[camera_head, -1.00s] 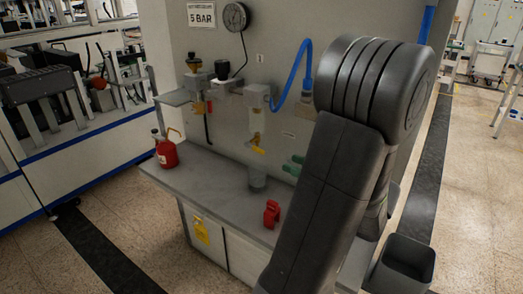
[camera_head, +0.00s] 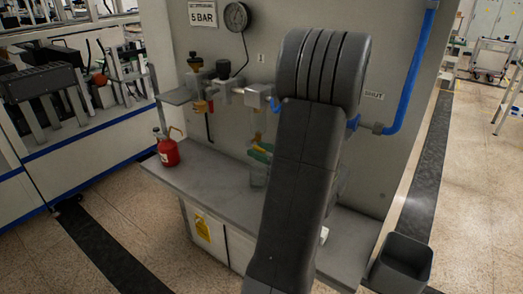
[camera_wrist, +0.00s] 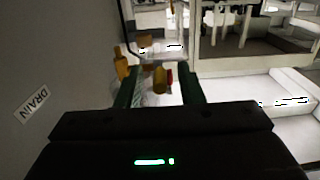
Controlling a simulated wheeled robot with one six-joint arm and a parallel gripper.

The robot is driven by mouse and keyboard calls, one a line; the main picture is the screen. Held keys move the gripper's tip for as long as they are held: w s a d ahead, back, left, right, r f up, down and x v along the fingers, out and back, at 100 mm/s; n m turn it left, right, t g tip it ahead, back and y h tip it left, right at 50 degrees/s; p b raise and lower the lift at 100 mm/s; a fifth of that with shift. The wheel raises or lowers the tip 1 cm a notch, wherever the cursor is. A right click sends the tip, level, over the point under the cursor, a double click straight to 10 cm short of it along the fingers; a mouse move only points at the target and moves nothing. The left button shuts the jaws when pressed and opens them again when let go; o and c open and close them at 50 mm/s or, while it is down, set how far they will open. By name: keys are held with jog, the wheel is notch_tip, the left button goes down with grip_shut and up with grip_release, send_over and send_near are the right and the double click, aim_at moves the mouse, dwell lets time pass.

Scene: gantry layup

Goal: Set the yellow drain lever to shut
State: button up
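The yellow drain lever (camera_head: 257,136) is on the grey wall panel below the filter bowl, partly hidden by my arm in the head view. In the wrist view a yellow piece, seemingly the lever (camera_wrist: 160,79), shows between my two green fingers; another yellow-orange part (camera_wrist: 121,66) shows beside the left finger. My gripper (camera_wrist: 159,90) is open, with a wide gap between the fingers. Its green fingertips (camera_head: 261,152) are close to the lever in the head view. I cannot tell whether they touch it. A DRAIN label (camera_wrist: 33,103) is on the wall.
A red can (camera_head: 168,150) stands on the left of the grey bench (camera_head: 205,172). A clear cup (camera_head: 258,176) stands below the lever. A grey bin (camera_head: 402,262) stands on the floor.

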grip_shut()
jog(key=shift+r+h+p, duration=0.3)
jog(key=shift+r+p, duration=0.1)
jog(key=shift+p, duration=0.35)
jog(key=shift+g+h+p, duration=0.3)
jog(key=shift+g+p, duration=0.1)
jog(key=shift+p, duration=0.3)
grip_release()
